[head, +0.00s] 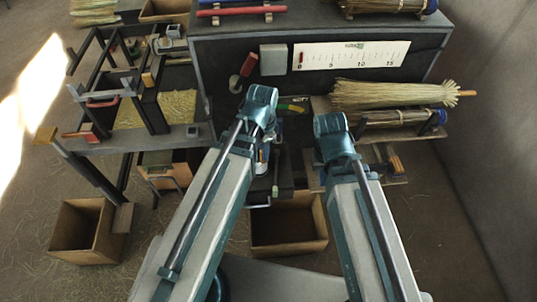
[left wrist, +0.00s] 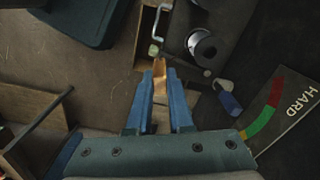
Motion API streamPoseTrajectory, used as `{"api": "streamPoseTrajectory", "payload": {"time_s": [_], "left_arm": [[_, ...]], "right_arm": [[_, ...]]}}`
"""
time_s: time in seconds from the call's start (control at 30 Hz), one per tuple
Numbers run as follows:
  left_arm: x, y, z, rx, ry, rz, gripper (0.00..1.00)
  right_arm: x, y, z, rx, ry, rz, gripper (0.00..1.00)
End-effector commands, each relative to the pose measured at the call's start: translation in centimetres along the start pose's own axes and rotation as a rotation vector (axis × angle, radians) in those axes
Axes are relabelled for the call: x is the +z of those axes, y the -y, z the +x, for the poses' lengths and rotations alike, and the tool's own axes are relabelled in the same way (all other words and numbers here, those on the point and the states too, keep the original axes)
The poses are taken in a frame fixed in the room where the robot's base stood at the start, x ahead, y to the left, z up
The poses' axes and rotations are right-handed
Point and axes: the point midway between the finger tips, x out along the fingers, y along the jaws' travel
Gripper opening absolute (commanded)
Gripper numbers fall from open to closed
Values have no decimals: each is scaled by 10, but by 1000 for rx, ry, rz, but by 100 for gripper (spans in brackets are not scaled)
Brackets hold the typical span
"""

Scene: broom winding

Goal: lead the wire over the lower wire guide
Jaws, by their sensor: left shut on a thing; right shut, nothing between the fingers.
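My left gripper (left wrist: 160,76) is shut, with a small copper-coloured piece between its fingertips that looks like part of the wire (left wrist: 159,65). The rest of the wire cannot be made out. Just beyond the fingertips is a dark block with a round metal fitting (left wrist: 204,45) and a silver crank with a pale green knob (left wrist: 154,49). I cannot tell which part is the lower wire guide. In the head view my left arm hides most of this spot. My right gripper is hidden behind its own wrist in the head view.
A coloured gauge marked HARD (left wrist: 285,115) and a small blue-handled part (left wrist: 229,102) lie right of my left fingers. A straw broom (head: 390,94) lies on a rack at the right. An open box (head: 290,228) stands below, another (head: 88,230) at left.

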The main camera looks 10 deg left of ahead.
Motion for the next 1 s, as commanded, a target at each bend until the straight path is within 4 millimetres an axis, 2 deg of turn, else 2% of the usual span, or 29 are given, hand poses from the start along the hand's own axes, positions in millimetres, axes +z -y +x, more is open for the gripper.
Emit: {"api": "streamPoseTrajectory", "payload": {"time_s": [0.03,1.0], "left_arm": [[1,5,-12,0,0,-2,0],[23,77,-116,0,0,-1,0]], "right_arm": [[1,-1,-11,0,0,0,0],[7,-11,-116,0,0,-2,0]]}}
